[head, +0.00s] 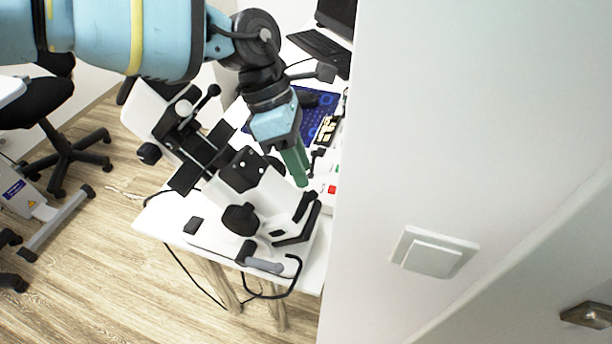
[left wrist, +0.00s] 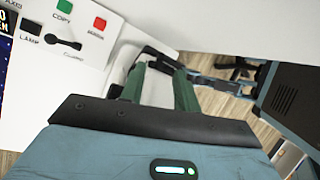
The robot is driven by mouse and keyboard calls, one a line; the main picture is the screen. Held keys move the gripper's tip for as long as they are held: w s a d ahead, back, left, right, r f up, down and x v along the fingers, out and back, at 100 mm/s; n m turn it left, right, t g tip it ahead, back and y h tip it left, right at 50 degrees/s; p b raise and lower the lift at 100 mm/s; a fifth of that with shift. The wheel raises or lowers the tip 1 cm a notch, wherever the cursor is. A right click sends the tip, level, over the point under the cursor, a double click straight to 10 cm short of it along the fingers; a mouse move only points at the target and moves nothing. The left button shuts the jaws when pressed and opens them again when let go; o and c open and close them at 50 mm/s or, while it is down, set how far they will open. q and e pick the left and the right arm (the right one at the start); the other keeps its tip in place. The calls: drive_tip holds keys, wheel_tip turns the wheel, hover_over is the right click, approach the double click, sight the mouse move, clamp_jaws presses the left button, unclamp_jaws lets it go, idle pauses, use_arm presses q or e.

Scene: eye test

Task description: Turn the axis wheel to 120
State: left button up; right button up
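A white eye-test instrument with black knobs (head: 240,175) stands tilted in the picture on a white table. A round black knob (head: 240,219) shows low on it; I cannot tell whether this is the axis wheel. A white control panel (left wrist: 85,75) in the left wrist view carries a partly cut-off AXIS label, a green COPY button (left wrist: 65,6) and a red button (left wrist: 99,23). My left gripper (head: 299,178) points down beside the instrument. In the left wrist view its green fingers (left wrist: 160,78) are apart, with nothing clearly held between them. My right gripper is out of view.
A pale wall (head: 460,130) with a light switch (head: 434,252) fills the right side. A blue patterned screen or mat (head: 318,115) and a dark laptop (head: 322,45) lie behind. Black office chairs (head: 60,130) stand on the wooden floor at left. A dark cable (head: 290,285) hangs over the table edge.

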use_arm(q)
drive_tip(key=v, duration=0.3)
drive_tip(key=shift+w+r, duration=0.1)
drive_tip(key=shift+r, duration=0.05)
drive_tip(key=shift+a+r, duration=0.15)
drive_tip(key=shift+r, duration=0.05)
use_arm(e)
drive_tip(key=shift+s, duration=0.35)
use_arm(q)
drive_tip(key=shift+r, duration=0.1)
